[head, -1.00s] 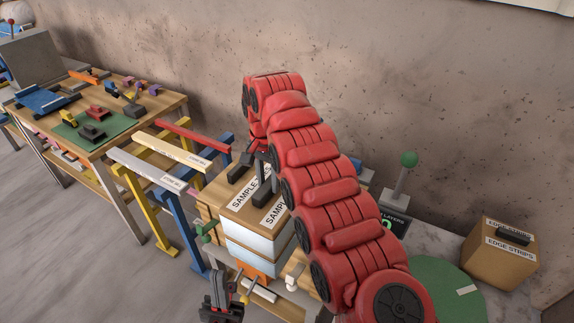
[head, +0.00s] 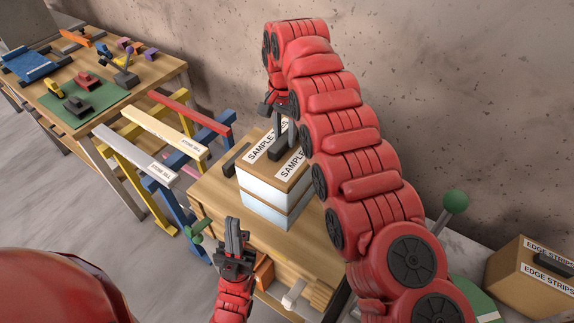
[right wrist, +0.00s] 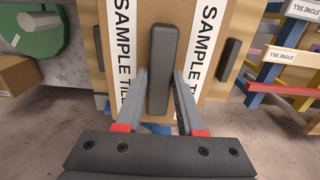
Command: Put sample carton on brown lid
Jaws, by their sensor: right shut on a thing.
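The sample carton (head: 262,200) is a box with white sides, a brown top, white SAMPLE labels and a dark bar handle. The handle also shows in the right wrist view (right wrist: 163,70). My right gripper (head: 283,125) is shut on this handle from above; its fingers lie either side of it. A brown wooden top (head: 213,190), apparently the brown lid, lies below and around the carton; a dark bar shows near its far edge. I cannot tell if the carton touches it. My left gripper (head: 237,235) points up in front of the carton, empty; its finger gap is unclear.
Blue, yellow and red trestles with a stone sill (head: 135,151) stand left of the wooden top. A green knob (head: 456,201) and an edge strips box (head: 530,275) stand right. A workbench (head: 150,85) with toy parts is at far left. The wall is behind.

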